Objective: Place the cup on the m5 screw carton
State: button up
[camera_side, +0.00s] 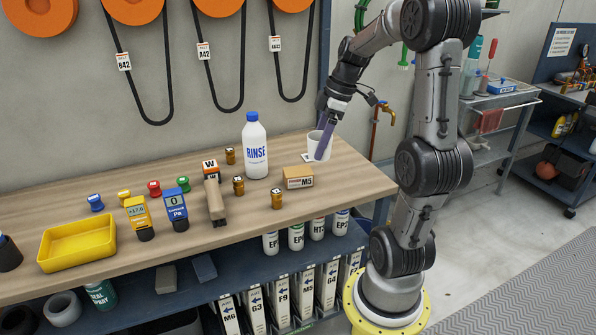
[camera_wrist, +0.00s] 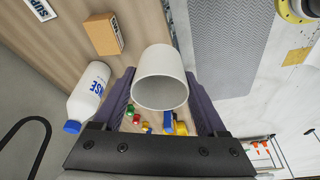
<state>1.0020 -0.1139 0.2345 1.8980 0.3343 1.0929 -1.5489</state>
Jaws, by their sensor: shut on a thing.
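A white cup (camera_side: 312,146) is at the right end of the wooden bench, at the back of the m5 screw carton. My gripper (camera_side: 322,143) comes down from above, its purple fingers shut on the cup. In the wrist view the cup (camera_wrist: 160,82) sits between the two fingers (camera_wrist: 160,74). Whether its base touches the bench is unclear. The m5 screw carton (camera_side: 298,178) is a small brown box with a white M5 label, on the bench nearer the front edge. It also shows in the wrist view (camera_wrist: 103,34), apart from the cup, with nothing on top.
A white rinse bottle (camera_side: 255,148) stands left of the cup. Several small brown jars, including one (camera_side: 277,198) by the carton, stand nearby.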

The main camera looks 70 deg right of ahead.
jog(key=shift+d+r, duration=0.15)
jog(key=shift+r, duration=0.05)
jog(key=w+d+f, duration=0.9)
jog(key=shift+d, duration=0.25)
jog(key=shift+w+d+f, duration=0.1)
jog(key=shift+f, duration=0.85)
jog(key=shift+w+d+f, duration=0.1)
jog(key=shift+f, duration=0.8)
jog(key=shift+f, duration=0.15)
jog(key=o, duration=1.3)
jog(key=shift+c, duration=0.2)
